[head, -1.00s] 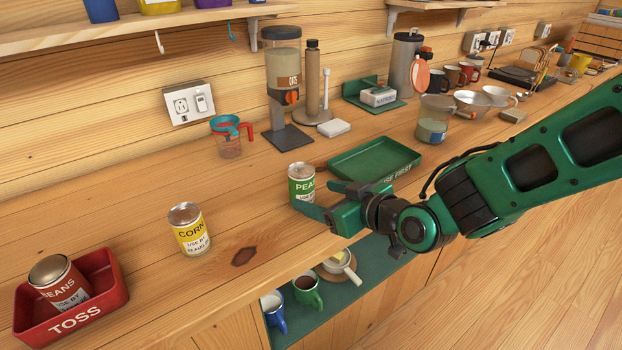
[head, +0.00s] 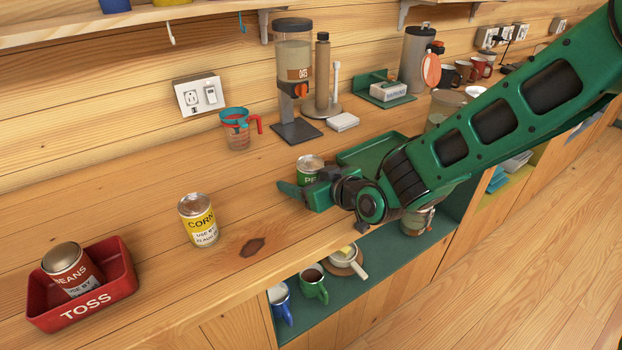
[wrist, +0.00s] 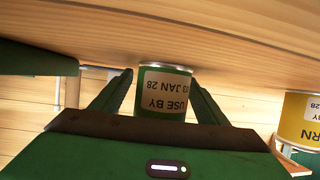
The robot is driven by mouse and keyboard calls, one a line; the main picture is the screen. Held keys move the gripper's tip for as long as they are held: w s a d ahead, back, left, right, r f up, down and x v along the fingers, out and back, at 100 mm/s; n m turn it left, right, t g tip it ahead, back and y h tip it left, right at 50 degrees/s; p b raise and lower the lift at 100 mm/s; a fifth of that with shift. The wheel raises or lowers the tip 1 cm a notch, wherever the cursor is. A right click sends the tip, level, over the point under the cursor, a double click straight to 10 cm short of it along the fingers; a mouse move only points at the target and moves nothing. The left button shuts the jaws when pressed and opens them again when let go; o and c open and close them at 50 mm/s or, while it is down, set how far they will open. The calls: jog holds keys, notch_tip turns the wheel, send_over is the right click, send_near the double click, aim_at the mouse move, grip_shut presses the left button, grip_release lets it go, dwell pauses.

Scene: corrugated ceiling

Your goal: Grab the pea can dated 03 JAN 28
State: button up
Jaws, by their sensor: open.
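The green pea can (head: 309,165) stands upright on the wooden counter, its lower part hidden behind my gripper (head: 302,190) in the head view. In the wrist view the pea can (wrist: 163,92) appears upside down, its label reading "USE BY" and a partly covered date ending "3 JAN 28". My gripper (wrist: 160,80) is open, with one finger on each side of the can. I cannot tell whether either finger touches it.
The yellow corn can (head: 198,220) stands apart to the left. A red TOSS tray (head: 83,311) holds a beans can (head: 68,268). A green tray (head: 372,151) lies just right of the pea can. The oats dispenser (head: 294,80) stands behind.

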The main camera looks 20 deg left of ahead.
jog(key=shift+w+a, duration=0.1)
jog(key=shift+a, duration=0.05)
jog(key=c, duration=1.3)
jog(key=shift+c, duration=0.3)
